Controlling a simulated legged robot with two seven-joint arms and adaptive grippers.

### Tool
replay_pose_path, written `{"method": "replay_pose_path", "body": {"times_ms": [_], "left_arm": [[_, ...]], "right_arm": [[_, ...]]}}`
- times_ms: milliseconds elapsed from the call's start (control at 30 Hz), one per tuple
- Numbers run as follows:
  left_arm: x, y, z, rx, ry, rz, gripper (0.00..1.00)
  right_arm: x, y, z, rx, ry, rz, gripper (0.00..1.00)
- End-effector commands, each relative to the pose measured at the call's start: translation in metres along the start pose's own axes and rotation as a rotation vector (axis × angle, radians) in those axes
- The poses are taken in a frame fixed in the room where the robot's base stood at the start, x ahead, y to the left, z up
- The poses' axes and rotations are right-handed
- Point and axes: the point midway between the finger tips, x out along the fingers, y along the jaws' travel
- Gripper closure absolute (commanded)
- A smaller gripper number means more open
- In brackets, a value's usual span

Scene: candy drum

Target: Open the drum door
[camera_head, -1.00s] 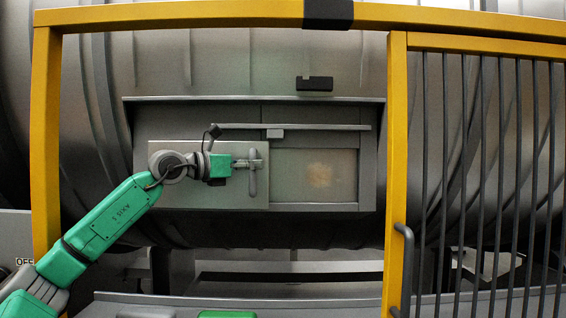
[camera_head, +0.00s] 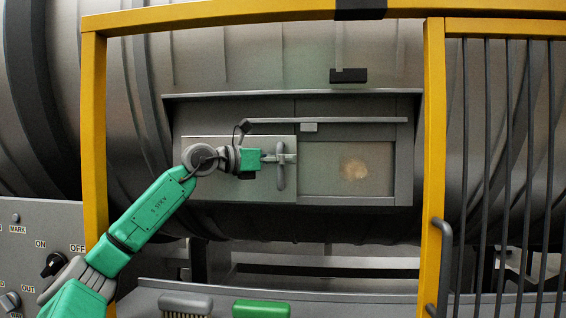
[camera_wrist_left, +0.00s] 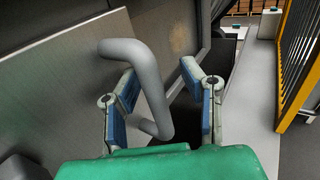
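The drum door (camera_head: 225,170) is a flat grey sliding panel, at the left of an opening in the drum. The opening (camera_head: 330,178) to its right shows a dull interior with a tan patch. The door's vertical grey handle (camera_head: 280,176) is at its right edge. My left gripper (camera_head: 277,158) is at the handle. In the left wrist view its blue-padded fingers (camera_wrist_left: 165,95) are spread on either side of the bent handle bar (camera_wrist_left: 150,85), with a gap at the right finger. Whether the left finger touches the bar is unclear. My right gripper is out of view.
A yellow frame (camera_head: 95,140) surrounds the drum front, with a barred yellow gate (camera_head: 435,130) at right. A control panel (camera_head: 30,235) with knobs stands at lower left. A grey brush (camera_head: 185,303) and a green object (camera_head: 262,309) lie on the ledge below.

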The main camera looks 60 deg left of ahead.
Motion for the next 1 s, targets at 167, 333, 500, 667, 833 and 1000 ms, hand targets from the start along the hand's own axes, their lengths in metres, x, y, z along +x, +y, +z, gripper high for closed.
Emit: {"method": "replay_pose_path", "body": {"times_ms": [167, 333, 500, 667, 833, 1000], "left_arm": [[-0.008, 0.002, 0.001, -0.002, -0.004, 0.001, 0.64], [-0.037, 0.004, 0.0, -0.005, -0.007, 0.002, 0.64], [-0.074, 0.003, -0.001, -0.004, -0.006, 0.001, 0.64], [-0.102, 0.004, -0.002, -0.005, -0.002, 0.001, 0.64], [-0.117, 0.003, -0.003, -0.003, 0.0, 0.0, 0.64], [-0.119, 0.002, -0.003, -0.002, 0.002, 0.0, 0.64]], "right_arm": [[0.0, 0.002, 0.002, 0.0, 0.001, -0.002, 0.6], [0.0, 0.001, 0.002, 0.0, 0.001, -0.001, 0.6], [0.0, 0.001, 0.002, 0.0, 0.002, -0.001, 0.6], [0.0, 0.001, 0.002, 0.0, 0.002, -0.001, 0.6], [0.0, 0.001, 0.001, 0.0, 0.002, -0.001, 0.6], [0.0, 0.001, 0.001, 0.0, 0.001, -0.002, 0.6]]}}
